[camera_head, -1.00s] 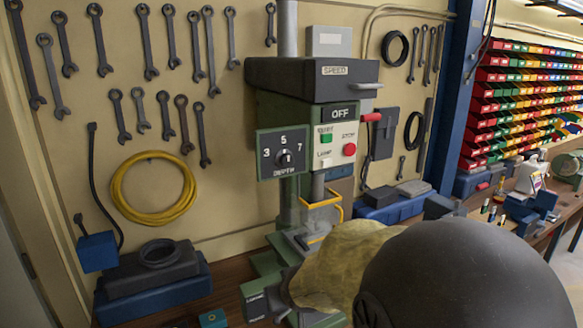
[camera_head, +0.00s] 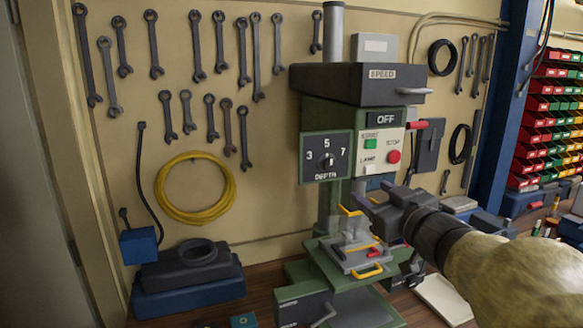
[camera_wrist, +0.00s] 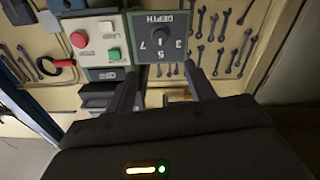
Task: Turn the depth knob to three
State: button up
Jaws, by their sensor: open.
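The depth knob (camera_head: 328,161) is a small dark dial on a dark green panel of the drill press (camera_head: 345,82), with 3, 5 and 7 around it and DEPTH below. Its pointer is too small to read. The knob also shows upside down in the wrist view (camera_wrist: 161,41), beyond the fingertips. My gripper (camera_head: 366,203) is open and empty, in front of the press, lower and to the right of the knob, apart from it. In the wrist view its two fingers (camera_wrist: 164,67) reach toward the depth panel with a gap between them.
An OFF panel with a green START button (camera_head: 370,144) and a red STOP button (camera_head: 394,157) sits right of the knob. Below are the drill table and a yellow-handled clear guard (camera_head: 350,226). Wrenches and a yellow cable coil (camera_head: 196,213) hang on the wall.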

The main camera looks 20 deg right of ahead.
aim_at(331, 166)
jog(key=w+p, duration=0.1)
jog(key=w, duration=0.5)
jog(key=w+p, duration=0.2)
jog(key=w, duration=0.3)
jog(key=w+p, duration=0.1)
jog(key=w, duration=0.5)
jog(key=shift+w+a, duration=0.35)
jog(key=shift+s+d, duration=0.15)
jog(key=shift+d, duration=0.05)
jog(key=c, duration=0.4)
jog(key=shift+a, duration=0.15)
jog(key=c, duration=0.6)
